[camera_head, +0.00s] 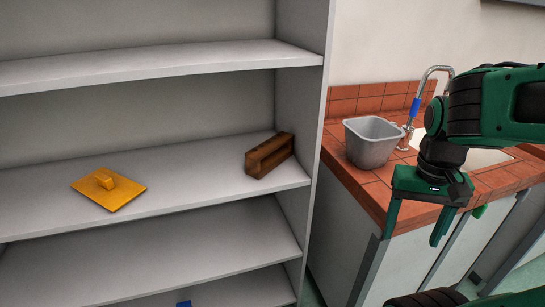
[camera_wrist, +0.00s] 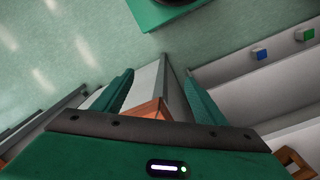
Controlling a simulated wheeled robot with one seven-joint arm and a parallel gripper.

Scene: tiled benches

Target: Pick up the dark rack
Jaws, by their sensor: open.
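The dark rack (camera_head: 269,155) is a brown, wooden-looking box shape. It lies on the middle shelf at its right end, near the side panel. A brown frame-like piece at the lower right corner of the wrist view (camera_wrist: 295,163) looks like the same rack, partly cut off. My gripper (camera_head: 412,240) is open and empty, fingers pointing down, in front of the tiled bench. It is well to the right of the rack, beyond the shelf's side panel. Its two green fingers stand apart in the wrist view (camera_wrist: 158,75).
A yellow float-like board with a handle (camera_head: 109,189) lies on the same shelf to the left. The shelf's side panel (camera_head: 317,150) stands between rack and gripper. A grey bucket (camera_head: 371,143) stands on the tiled bench (camera_head: 350,180). A blue block (camera_wrist: 259,54) and green block (camera_wrist: 304,34) sit lower down.

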